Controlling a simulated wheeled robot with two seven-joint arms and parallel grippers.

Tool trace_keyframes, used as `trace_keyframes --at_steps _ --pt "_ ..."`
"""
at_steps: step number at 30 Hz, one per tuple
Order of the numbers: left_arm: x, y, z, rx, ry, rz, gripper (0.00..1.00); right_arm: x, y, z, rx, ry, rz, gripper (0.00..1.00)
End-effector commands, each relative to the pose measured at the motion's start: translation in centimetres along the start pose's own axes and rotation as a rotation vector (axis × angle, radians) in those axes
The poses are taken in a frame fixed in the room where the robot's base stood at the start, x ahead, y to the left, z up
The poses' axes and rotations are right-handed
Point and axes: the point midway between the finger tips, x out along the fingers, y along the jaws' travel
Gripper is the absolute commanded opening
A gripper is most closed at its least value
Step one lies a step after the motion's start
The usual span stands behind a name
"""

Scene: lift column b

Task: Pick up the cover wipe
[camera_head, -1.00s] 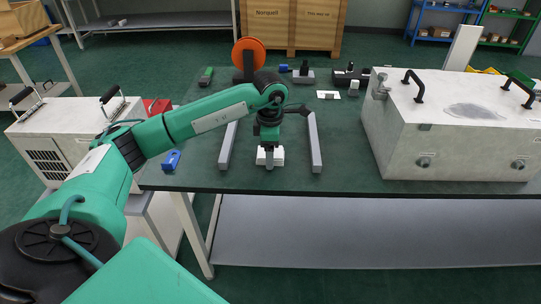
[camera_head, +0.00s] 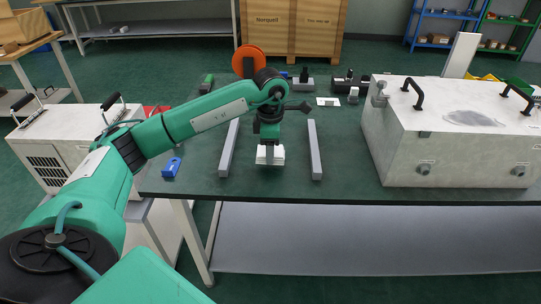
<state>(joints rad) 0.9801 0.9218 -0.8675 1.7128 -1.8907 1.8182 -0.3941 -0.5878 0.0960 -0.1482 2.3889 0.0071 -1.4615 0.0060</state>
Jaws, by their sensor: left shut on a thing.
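A white block-like thing, which I take to be the cover wipe (camera_head: 263,158), is at the front middle of the dark green table (camera_head: 340,182), between two grey bars. My left gripper (camera_head: 270,156) points straight down and is shut on it. I cannot tell whether the wipe touches the table or is slightly above it. The gripper fingers hide part of it. My right gripper is not in view.
Grey bars stand left (camera_head: 229,148) and right (camera_head: 315,150) of the gripper. A big white box (camera_head: 450,155) with black handles fills the right side. A blue object (camera_head: 171,168) lies at the left front. An orange disc (camera_head: 249,57) stands behind my arm.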

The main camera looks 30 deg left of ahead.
Motion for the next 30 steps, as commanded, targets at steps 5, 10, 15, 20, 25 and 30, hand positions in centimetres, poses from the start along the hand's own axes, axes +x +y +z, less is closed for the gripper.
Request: trace_keyframes --at_steps 5,10,15,20,25,30 --pt "-5.3 0.1 0.1 0.000 -0.005 0.007 0.26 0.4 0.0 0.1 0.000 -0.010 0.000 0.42" --pt "-10.7 0.1 0.1 -0.001 -0.004 0.006 0.26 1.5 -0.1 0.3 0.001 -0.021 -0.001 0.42" --pt "-14.4 0.1 0.0 -0.001 -0.002 0.003 0.26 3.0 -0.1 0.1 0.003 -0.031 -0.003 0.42" --pt "-16.1 0.1 0.0 0.000 -0.001 0.002 0.26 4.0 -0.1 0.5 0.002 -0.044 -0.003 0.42" --pt "-16.8 0.1 0.0 -0.001 0.000 0.001 0.26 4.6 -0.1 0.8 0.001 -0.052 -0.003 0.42" --pt "-16.9 0.0 0.0 -0.001 0.000 0.000 0.26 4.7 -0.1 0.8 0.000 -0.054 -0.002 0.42"
